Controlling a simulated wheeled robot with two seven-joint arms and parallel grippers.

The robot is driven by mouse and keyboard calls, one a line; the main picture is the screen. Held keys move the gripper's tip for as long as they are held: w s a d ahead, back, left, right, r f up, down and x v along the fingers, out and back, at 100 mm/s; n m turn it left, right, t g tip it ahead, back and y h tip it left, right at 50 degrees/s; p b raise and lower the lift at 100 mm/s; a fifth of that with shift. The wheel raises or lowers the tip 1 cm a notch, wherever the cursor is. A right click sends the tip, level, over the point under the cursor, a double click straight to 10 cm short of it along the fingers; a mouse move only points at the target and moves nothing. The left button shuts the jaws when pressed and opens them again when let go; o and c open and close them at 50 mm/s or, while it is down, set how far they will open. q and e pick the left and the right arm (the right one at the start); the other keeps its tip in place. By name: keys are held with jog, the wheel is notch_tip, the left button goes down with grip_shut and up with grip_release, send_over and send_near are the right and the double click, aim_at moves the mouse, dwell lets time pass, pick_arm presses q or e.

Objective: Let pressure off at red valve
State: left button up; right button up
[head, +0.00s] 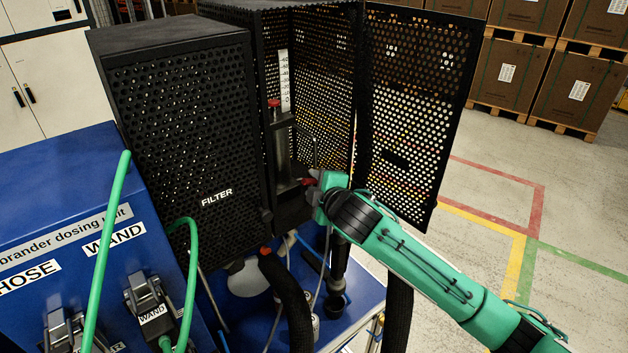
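A small red part (308,182), which looks like the red valve's handle, shows at the front of the pump unit, low inside the open black cabinet. My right gripper (314,194) comes in from the lower right and is right at this red part. Its fingertips are small and partly hidden, so I cannot tell whether they are shut on it or only beside it. A second red cap (273,103) sits higher, on top of a grey cylinder (281,150) beside a white scale (284,80). My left gripper is not in view.
The perforated door (415,110) stands open to the right, close behind my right arm. A black FILTER cabinet (185,130) stands at left, with a blue dosing unit (50,200) and green hoses (104,250) before it. A black hose (287,300) hangs below. The floor at right is clear.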

jog(key=shift+w+a+f, duration=0.1)
jog(key=shift+w, duration=0.15)
jog(key=shift+c, duration=0.5)
grip_shut()
jog(key=shift+s+a+f+n+t+h+b, duration=0.15)
jog(key=shift+f+n+t+h+b, duration=0.35)
jog(key=shift+n, duration=0.5)
jog(key=shift+o, duration=0.5)
grip_release()
jog(key=shift+f, duration=0.15)
jog(key=shift+f, duration=0.1)
